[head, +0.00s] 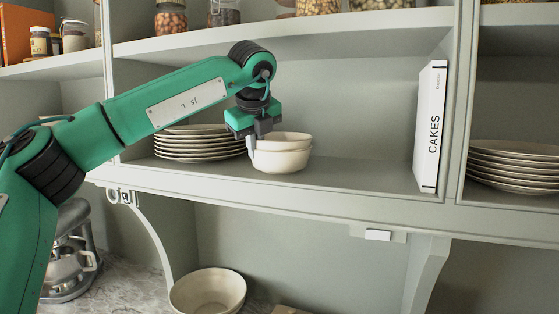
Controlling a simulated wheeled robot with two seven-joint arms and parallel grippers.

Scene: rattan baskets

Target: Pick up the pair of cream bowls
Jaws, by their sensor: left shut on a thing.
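The pair of cream bowls (284,159) is stacked one in the other on the middle shelf (345,185), upright. My left gripper (253,150) reaches in from the left and points down at the left rim of the stack. It is shut on the bowls' left edge. I cannot tell whether the bowls touch the shelf or are slightly raised. My right gripper is not in view.
A stack of cream plates (198,143) stands close to the left of the bowls. A white CAKES book (430,127) stands upright at right. More plates (515,165) sit beyond the divider. A larger bowl (208,292) is below. The shelf between bowls and book is clear.

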